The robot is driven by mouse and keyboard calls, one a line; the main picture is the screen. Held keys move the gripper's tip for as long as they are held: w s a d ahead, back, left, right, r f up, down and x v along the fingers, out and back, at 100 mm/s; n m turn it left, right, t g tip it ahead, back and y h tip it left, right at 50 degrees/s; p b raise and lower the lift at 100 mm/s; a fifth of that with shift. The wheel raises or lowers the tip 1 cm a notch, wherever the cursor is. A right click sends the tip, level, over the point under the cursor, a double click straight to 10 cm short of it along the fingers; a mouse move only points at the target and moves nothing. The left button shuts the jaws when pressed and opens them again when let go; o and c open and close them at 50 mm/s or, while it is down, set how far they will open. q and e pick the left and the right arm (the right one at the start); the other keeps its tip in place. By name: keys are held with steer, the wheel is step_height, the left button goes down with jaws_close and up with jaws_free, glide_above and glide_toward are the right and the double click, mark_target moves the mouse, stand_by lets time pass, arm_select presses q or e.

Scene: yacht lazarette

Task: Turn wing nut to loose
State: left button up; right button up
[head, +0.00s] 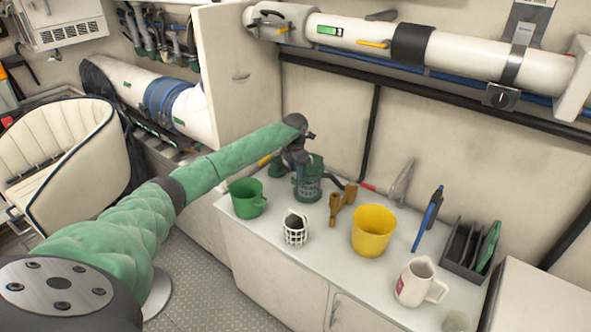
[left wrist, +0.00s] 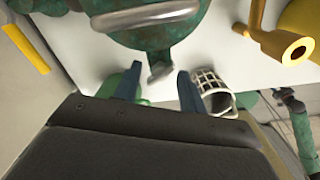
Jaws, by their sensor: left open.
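A weathered green metal strainer body (head: 308,183) stands at the back of the white counter, partly hidden by my left arm. In the left wrist view the strainer (left wrist: 155,38) has a grey metal bar (left wrist: 145,16) across it. My left gripper (head: 300,158) is over the strainer. In the left wrist view its two dark fingers (left wrist: 159,76) are open, one on each side of the tab, with gaps showing. My right gripper is not in view.
A green mug (head: 247,198), white basket (head: 295,228), brass fitting (head: 341,203), yellow bucket (head: 372,230) and white jug (head: 420,283) stand on the counter (head: 330,262). A dark rack (head: 466,250) is at right. A large white pipe (head: 460,55) runs along the wall above.

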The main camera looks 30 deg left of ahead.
arm_select(q)
steer(key=shift+f, duration=0.4)
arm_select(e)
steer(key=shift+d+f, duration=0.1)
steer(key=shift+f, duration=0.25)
arm_select(q)
jaws_close()
steer(key=n+b, duration=0.4)
steer(key=n, duration=0.4)
steer(key=shift+n+b, duration=0.45)
steer(key=shift+n, duration=0.35)
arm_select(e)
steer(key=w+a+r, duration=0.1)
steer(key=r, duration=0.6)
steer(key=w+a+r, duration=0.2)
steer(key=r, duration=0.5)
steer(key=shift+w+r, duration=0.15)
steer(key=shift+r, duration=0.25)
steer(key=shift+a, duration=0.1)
